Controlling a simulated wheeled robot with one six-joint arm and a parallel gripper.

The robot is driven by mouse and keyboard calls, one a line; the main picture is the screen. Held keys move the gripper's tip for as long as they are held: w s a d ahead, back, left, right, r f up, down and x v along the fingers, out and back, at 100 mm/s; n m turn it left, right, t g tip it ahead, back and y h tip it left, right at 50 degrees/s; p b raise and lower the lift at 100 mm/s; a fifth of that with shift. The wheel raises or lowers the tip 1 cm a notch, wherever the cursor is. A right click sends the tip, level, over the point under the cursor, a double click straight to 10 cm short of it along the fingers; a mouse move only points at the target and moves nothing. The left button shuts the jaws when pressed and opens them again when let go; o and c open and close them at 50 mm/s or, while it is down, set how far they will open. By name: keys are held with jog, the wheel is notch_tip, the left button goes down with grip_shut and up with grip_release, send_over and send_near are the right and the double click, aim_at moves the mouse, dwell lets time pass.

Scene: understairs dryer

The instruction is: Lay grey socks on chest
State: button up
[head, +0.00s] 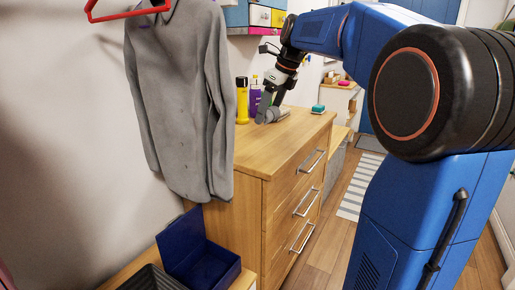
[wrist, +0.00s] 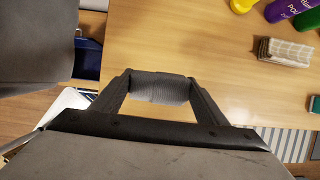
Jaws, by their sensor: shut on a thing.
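The grey socks (wrist: 158,87) are a small ribbed grey roll between the two fingers of my gripper (wrist: 160,88) in the wrist view. My gripper is shut on them. In the head view my gripper (head: 264,116) points down at the top of the wooden chest (head: 285,145), near its back left part. The socks are hard to tell apart from the dark fingers there. The chest top also fills much of the wrist view (wrist: 200,60). Whether the socks touch the top or are just above it, I cannot tell.
A yellow bottle (head: 242,100) and a purple bottle (head: 255,103) stand behind. A teal block (head: 318,108) lies farther right. A grey garment (head: 185,100) hangs at left above an open blue box (head: 205,262).

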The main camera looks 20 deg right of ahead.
jog(key=shift+w+f, duration=0.1)
jog(key=shift+f, duration=4.85)
jog(key=shift+f, duration=0.1)
jog(key=o, duration=1)
jog(key=shift+o, duration=0.2)
jog(key=v, duration=1.2)
